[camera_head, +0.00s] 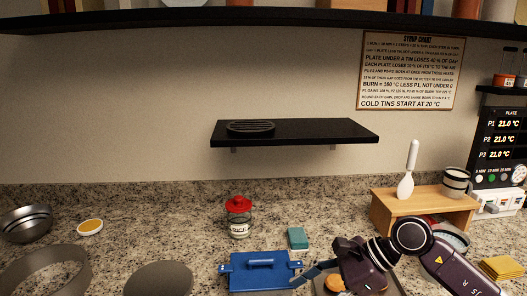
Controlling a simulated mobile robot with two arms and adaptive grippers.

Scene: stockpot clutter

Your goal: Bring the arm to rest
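My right gripper (318,272) comes in from the lower right, its arm bent at the elbow-like joint. It hangs low over the counter, just right of a blue lidded pot (260,272) and beside an orange-brown round item (335,284) on a dark flat tray. One finger reaches left toward the pot's right handle; I cannot tell whether it touches. The finger gap is not clear, so I cannot tell whether it is open or shut. My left gripper is not in view.
A red-lidded jar (239,222) and teal block (297,238) stand behind the pot. A wooden stand (425,208) with a spatula and mug is at right. A black shelf (300,131) juts from the wall. Rings and bowls lie left; yellow cloths (502,268) lie right.

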